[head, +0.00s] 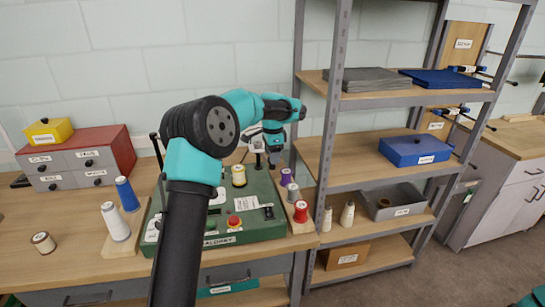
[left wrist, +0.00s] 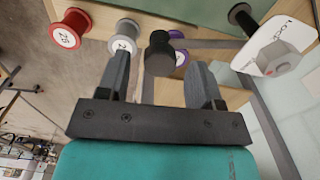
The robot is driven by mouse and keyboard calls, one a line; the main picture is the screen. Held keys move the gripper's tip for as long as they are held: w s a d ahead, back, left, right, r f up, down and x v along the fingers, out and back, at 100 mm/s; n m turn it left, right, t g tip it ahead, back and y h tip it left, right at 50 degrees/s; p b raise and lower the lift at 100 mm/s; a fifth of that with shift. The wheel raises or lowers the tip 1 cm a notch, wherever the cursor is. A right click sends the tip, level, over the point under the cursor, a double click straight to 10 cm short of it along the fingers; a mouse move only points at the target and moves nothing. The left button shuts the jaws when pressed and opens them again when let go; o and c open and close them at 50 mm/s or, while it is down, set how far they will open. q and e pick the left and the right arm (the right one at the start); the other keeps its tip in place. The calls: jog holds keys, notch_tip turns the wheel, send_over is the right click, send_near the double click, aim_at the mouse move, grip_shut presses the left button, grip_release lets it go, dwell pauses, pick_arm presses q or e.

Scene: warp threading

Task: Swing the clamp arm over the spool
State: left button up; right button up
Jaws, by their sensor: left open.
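The green machine (head: 262,222) stands on the bench, with a cream spool (head: 239,175) upright on its top. My left gripper (head: 273,161) points down at the machine's back right, to the right of the cream spool. In the left wrist view the gripper (left wrist: 160,63) is open. A black knob (left wrist: 158,50) shows between its fingertips; I cannot tell whether they touch it. A grey bar (left wrist: 212,43) runs from the knob to the right and looks like the clamp arm. A white plate with lettering (left wrist: 275,45) carries a grey knob. My right gripper is out of view.
Purple, grey and red spools (head: 301,212) stand in a row at the machine's right edge. A metal shelf (head: 322,170) stands close on the right. Blue and white spools (head: 116,222) stand on the left. A red drawer box (head: 122,148) is at the back left.

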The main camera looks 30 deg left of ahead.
pick_arm(q)
jog(key=shift+f, duration=0.55)
grip_shut()
